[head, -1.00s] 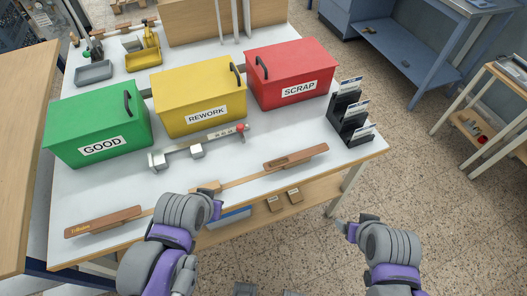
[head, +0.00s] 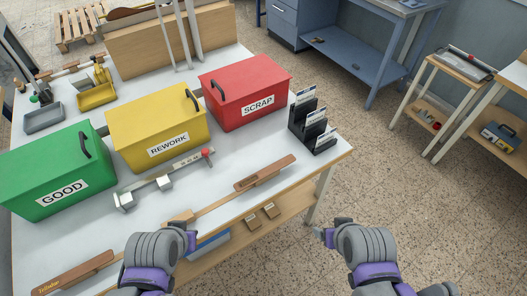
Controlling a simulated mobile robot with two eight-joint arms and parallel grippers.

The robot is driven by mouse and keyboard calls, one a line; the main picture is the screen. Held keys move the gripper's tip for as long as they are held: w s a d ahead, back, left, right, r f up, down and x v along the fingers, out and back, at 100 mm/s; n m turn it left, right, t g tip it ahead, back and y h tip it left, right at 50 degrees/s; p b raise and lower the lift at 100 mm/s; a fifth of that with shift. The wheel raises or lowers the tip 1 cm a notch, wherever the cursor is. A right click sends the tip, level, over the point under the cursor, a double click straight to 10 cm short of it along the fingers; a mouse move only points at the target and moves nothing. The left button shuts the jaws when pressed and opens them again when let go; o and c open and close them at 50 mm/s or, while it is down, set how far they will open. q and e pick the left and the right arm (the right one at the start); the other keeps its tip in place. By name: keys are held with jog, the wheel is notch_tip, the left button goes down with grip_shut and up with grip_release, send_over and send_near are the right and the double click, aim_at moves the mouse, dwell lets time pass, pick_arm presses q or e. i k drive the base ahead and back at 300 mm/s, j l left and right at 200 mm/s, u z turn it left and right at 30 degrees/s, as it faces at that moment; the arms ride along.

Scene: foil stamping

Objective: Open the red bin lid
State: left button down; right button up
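The red bin (head: 250,105) labelled SCRAP stands at the right end of a row of bins on the white table. Its lid (head: 243,76) is closed, with a dark handle (head: 218,89) near its left edge. My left gripper (head: 190,238) is in front of the table's front edge, near the wooden tool there, well short of the red bin. My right gripper (head: 322,236) is over the floor, right of the table's front edge. Both appear empty and touch no bin. Their finger gaps are too small and angled to tell.
The yellow REWORK bin (head: 155,135) and green GOOD bin (head: 50,180) stand left of the red bin. A black card rack (head: 313,130) stands right of it. A metal gauge with a red knob (head: 165,178) and wooden-handled tools (head: 264,173) lie in front. Floor right of the table is clear.

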aim_at(229, 84)
jog(key=i+u, duration=0.1)
jog(key=u, duration=0.3)
jog(key=i+j+u, duration=0.1)
jog(key=u, duration=0.25)
jog(key=i+u, duration=0.15)
jog(key=u, duration=0.25)
